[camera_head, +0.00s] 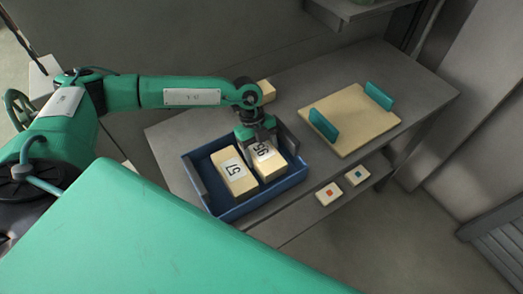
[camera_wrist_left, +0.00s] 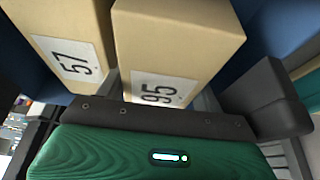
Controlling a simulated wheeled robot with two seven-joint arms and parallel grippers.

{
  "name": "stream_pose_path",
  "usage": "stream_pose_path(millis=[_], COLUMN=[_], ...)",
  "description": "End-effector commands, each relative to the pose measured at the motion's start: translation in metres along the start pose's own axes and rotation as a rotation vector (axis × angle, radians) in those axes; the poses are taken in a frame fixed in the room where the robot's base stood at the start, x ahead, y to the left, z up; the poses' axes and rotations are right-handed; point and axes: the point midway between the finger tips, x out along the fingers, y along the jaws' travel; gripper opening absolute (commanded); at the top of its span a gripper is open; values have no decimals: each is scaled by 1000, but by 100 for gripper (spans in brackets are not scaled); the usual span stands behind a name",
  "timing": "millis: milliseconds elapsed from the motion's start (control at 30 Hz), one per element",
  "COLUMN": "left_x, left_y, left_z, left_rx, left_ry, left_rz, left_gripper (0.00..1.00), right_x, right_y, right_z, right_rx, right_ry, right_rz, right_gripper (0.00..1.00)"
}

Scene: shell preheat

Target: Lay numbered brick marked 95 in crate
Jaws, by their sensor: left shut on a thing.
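The blue crate (camera_head: 222,206) stands on the grey table. The tan brick marked 95 (camera_head: 270,168) is inside it on the right side, upright, its label facing up. The tan brick marked 57 (camera_head: 236,180) is in the crate just left of it. My left gripper (camera_head: 258,140) is shut on the brick marked 95 at its far end. In the left wrist view the brick marked 95 (camera_wrist_left: 175,45) is close against the gripper, and the brick marked 57 (camera_wrist_left: 65,30) is beside it with a narrow gap. Whether brick 95 touches the crate floor is hidden. My right gripper does not show.
Another tan block (camera_head: 267,91) is on the table behind my left wrist, partly hidden. A tan board (camera_head: 352,120) with teal handles lies right of the crate. Two small tiles (camera_head: 329,194) with coloured squares lie on the lower shelf. The table's far right is clear.

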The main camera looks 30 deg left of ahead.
Motion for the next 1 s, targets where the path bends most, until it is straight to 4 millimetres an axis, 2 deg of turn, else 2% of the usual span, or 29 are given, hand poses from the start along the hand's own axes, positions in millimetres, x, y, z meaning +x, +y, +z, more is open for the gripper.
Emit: stream_pose_path(millis=[200,233,267,567,700,767,1000], left_x=[2,3,3,1,-13,-16,-70], left_y=[0,0,0,0,0,-1,-1], left_z=[1,1,1,1,-5,-1,-1], left_rx=[0,0,0,0,0,0,1], left_ry=[0,0,0,0,0,-2,-2], left_rz=[-1,0,0,0,-1,-4,-5], left_gripper=[34,74,77,77,77,77,77], right_x=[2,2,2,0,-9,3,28], right_y=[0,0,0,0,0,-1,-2], right_z=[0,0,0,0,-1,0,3], right_rx=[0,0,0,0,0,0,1], right_ry=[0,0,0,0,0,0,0], right_rz=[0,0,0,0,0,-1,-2], right_gripper=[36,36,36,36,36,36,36])
